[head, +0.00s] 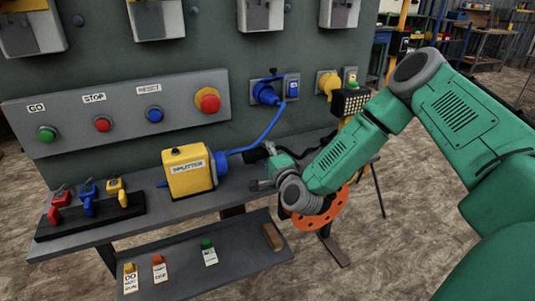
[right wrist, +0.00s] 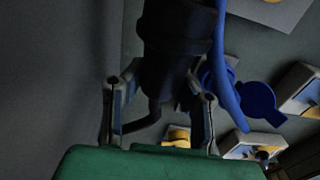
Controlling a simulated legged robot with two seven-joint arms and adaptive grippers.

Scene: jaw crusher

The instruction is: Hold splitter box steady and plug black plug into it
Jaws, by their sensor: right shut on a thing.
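The yellow splitter box (head: 188,178) stands on the grey shelf, labelled SPLITTER, with a blue connector (head: 219,162) on its right side. A blue cable (head: 265,130) runs from there up to a blue plug on the panel. My right gripper (head: 264,170) is to the right of the box, shut on the black plug (head: 256,155), which is apart from the box body; whether it touches the blue connector I cannot tell. In the right wrist view the black plug (right wrist: 178,55) sits between the two fingers (right wrist: 158,108). My left gripper is not in view.
A button panel (head: 125,122) is on the wall behind. A black rack (head: 92,217) with red, blue and yellow padlocks stands left of the box. A lower shelf (head: 190,265) holds tags. An orange disc (head: 325,212) is behind my right wrist. The blue cable runs close to my gripper.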

